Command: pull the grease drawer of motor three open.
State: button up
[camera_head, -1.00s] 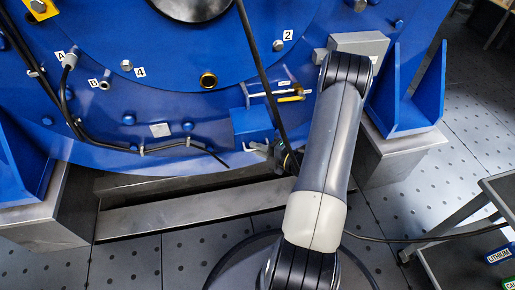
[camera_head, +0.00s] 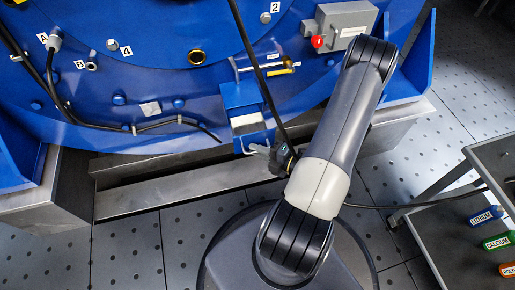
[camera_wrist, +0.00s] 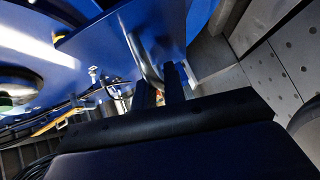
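The grease drawer (camera_head: 252,138) is blue and sits low on the motor's front in its blue housing (camera_head: 240,95). It stands partly out, with a pale strip of its inside (camera_head: 246,121) showing between housing and front. My gripper (camera_head: 264,152) is at the drawer's front, where the handle is. In the wrist view, the drawer's metal bar handle (camera_wrist: 143,62) runs down between the two dark fingers (camera_wrist: 160,90), which are close together around it. The blue drawer front (camera_wrist: 110,40) lies just beyond them. The fingertips are small and partly hidden in the head view.
A grey box with a red button (camera_head: 318,42) is at the upper right of the motor. A dark cable (camera_head: 258,75) hangs in front of it. A steel beam (camera_head: 170,190) runs below. A cart (camera_head: 470,240) with labelled containers stands at the right.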

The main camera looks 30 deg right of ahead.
jog(key=o, duration=0.4)
jog(key=p+v, duration=0.3)
jog(key=v, duration=0.7)
jog(key=shift+s+d, duration=0.15)
jog(key=shift+s, duration=0.2)
jog(key=shift+w, duration=0.15)
dwell(0.4)
jog(key=shift+b+x, duration=1.45)
jog(key=shift+x, duration=3.85)
jog(key=shift+r, duration=0.1)
